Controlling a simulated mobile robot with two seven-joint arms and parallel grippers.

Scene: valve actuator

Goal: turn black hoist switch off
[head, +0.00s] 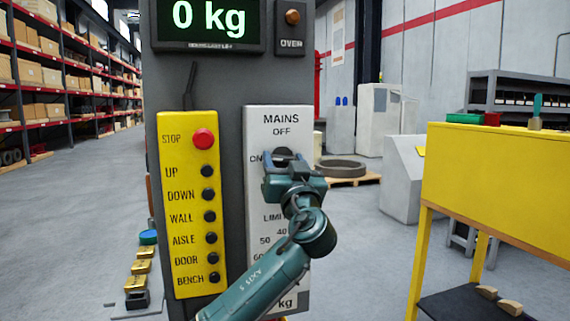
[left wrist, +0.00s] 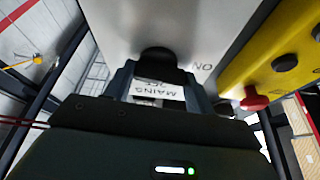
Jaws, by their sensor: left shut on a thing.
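The black hoist switch (head: 283,153) is a dark knob on the white panel (head: 279,119) labelled MAINS, with OFF above it and ON at its left. My left gripper (head: 286,165) is at the knob, shut on it, and covers its lower part. In the left wrist view the black switch (left wrist: 157,60) shows between the two fingers of my left gripper (left wrist: 158,84), with the MAINS label upside down beyond. The exact angle of the knob is hard to tell. My right gripper is not in view.
A yellow push-button panel (head: 180,225) with a red STOP button (head: 203,138) is left of the white panel. A display (head: 209,20) above reads 0 kg. A yellow workbench (head: 495,185) stands at the right. Open floor lies behind.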

